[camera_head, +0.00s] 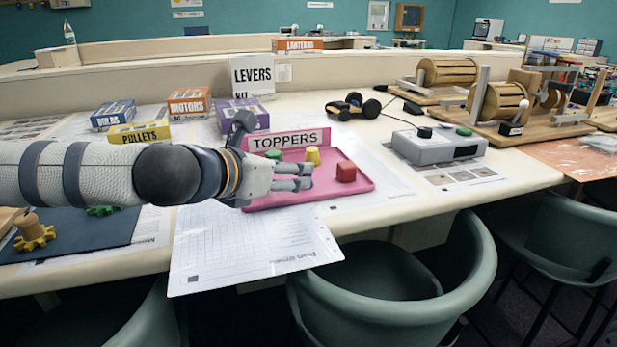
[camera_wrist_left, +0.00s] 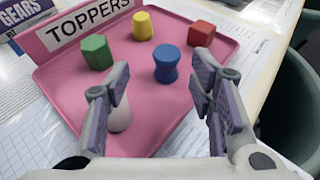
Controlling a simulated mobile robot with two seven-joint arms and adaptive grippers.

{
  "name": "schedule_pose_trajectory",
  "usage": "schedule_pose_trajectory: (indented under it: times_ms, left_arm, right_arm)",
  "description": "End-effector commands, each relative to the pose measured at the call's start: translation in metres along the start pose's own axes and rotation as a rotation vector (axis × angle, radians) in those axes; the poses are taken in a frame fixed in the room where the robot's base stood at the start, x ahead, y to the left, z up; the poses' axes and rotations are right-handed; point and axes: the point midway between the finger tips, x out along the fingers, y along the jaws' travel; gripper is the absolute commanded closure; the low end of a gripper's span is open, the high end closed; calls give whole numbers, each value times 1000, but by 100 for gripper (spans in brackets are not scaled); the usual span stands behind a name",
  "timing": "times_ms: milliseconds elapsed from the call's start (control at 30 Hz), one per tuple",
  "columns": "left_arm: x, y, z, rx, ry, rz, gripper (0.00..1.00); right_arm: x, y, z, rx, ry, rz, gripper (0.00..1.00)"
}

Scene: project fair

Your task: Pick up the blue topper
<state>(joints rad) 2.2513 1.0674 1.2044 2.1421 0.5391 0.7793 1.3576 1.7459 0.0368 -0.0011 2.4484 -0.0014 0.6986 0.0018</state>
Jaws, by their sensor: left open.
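The blue topper (camera_wrist_left: 167,64) stands upright on the pink tray (camera_wrist_left: 182,20), a waisted round piece seen in the left wrist view. It lies just beyond and between the fingertips of my left gripper (camera_wrist_left: 160,84), which is open, with nothing between its fingers. In the head view my left gripper (camera_head: 305,177) is over the tray (camera_head: 367,185) and the blue topper is hidden behind it. A white topper (camera_wrist_left: 120,117) stands close by the gripper's left finger, partly covered by it. My right gripper is in neither view.
Green (camera_wrist_left: 97,53), yellow (camera_wrist_left: 142,26) and red (camera_wrist_left: 201,33) toppers stand around the blue one. A TOPPERS sign (camera_head: 290,139) rises at the tray's back. A grey box (camera_head: 438,146) sits right of the tray, paper sheets (camera_head: 245,250) in front.

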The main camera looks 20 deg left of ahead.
Motion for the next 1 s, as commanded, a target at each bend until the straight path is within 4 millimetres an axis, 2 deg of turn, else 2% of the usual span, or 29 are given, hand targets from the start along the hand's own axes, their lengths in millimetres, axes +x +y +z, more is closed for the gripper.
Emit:
schedule_pose_trajectory:
  times_ms: [300,567,767,1000]
  left_arm:
    - [52,-8,1,1,2,0,50]
    - [56,-8,4,2,-2,0,50]
    - [56,-8,3,2,-2,0,92]
    - [56,-8,3,2,-2,1,93]
  right_arm:
    - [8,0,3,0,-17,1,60]
    - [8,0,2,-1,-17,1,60]
    - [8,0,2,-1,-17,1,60]
    - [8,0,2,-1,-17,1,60]
